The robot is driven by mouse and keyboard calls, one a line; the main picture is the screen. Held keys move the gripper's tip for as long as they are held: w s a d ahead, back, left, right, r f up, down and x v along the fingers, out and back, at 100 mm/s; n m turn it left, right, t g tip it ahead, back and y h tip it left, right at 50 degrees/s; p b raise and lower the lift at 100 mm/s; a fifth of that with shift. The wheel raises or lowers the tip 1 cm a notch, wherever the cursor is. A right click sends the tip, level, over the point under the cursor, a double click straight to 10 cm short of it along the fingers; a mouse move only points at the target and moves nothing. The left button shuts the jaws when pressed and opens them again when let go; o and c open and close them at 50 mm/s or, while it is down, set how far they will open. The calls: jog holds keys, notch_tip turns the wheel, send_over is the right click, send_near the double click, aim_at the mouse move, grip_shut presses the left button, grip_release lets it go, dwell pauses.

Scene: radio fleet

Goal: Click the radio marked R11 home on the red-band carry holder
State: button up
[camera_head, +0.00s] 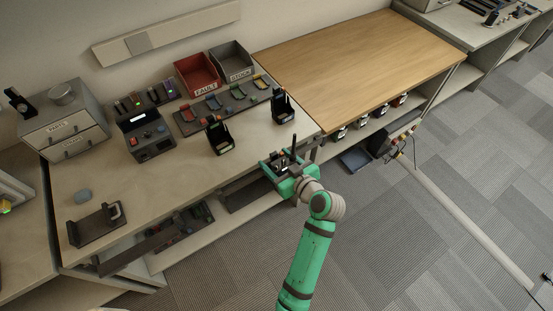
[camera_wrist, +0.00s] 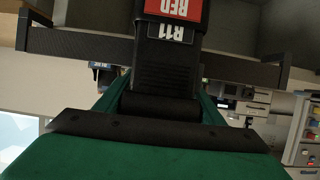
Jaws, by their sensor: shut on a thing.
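My gripper (camera_head: 285,164) is shut on the radio marked R11 (camera_wrist: 166,62), in front of the pale bench's front edge in the head view. In the wrist view the radio is dark, with an upside-down white R11 label and a red RED label. Its dark antenna sticks up in the head view, where the radio itself is small and partly hidden. Several small dark holders with coloured marks sit in a row under the wooden top's front edge; one (camera_head: 381,110) looks reddish. I cannot tell which is the red-band carry holder. The radio is apart from them.
Two upright black units (camera_head: 219,137) (camera_head: 283,106) stand on the pale bench (camera_head: 180,190). Behind them are a tray of coloured parts (camera_head: 190,122), a red FAULT bin (camera_head: 197,77) and a grey STOCK bin (camera_head: 232,63). The wooden top (camera_head: 355,65) is clear.

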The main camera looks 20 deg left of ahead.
jog(key=shift+f, duration=0.25)
jog(key=o, duration=1.5)
jog(key=shift+c, duration=0.2)
jog(key=shift+s+d, duration=0.1)
jog(key=shift+d, duration=0.05)
jog(key=v, duration=1)
jog(key=shift+d+r, duration=0.2)
jog(key=shift+r, duration=0.05)
jog(key=shift+s+f, duration=0.1)
